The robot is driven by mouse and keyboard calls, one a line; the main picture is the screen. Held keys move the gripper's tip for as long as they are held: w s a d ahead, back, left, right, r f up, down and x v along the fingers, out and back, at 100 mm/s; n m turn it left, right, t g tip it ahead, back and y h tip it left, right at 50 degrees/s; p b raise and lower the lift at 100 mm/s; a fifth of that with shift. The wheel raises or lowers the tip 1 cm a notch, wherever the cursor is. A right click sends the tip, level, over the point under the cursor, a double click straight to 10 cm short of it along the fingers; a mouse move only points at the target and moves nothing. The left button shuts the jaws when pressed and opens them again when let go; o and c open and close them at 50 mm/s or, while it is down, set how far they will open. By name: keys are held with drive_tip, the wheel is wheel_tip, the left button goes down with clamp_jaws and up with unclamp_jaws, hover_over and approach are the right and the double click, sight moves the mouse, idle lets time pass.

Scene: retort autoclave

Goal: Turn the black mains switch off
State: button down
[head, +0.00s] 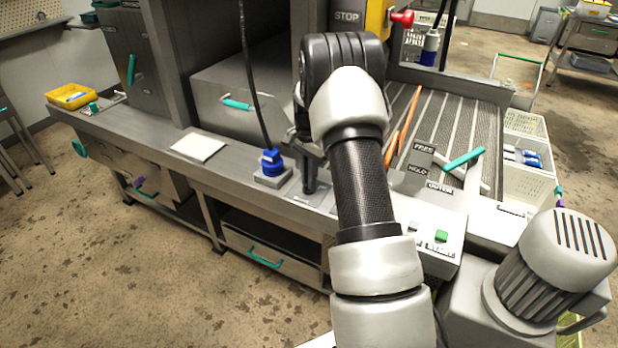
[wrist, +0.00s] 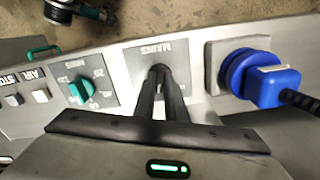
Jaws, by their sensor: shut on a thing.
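The mains switch (wrist: 159,68) is a small black knob on a grey plate marked MAINS (wrist: 132,60), which appears upside down in the wrist view. My gripper (wrist: 160,84) has its two dark fingers together on the switch and covers most of it. How far the switch is turned cannot be told. In the head view my gripper (head: 309,188) points down onto the bench-edge panel, just right of the blue plug, and the switch itself is hidden.
A blue plug (head: 272,160) with a black cable sits beside the mains plate. A teal minutes knob (wrist: 82,92) and AIR STOP buttons (wrist: 40,96) are on the other side. A teal-handled lever (head: 463,160) and green button (head: 441,236) lie right of my arm.

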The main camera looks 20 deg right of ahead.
drive_tip(key=n, duration=1.2)
drive_tip(key=shift+n+p, duration=0.3)
idle(0.4)
drive_tip(key=c, duration=1.8)
unclamp_jaws()
wheel_tip(320, 180, up, 18)
drive_tip(key=p, duration=0.1)
drive_tip(key=shift+f, duration=0.25)
drive_tip(key=shift+r+p, duration=0.1)
drive_tip(key=shift+p, duration=0.2)
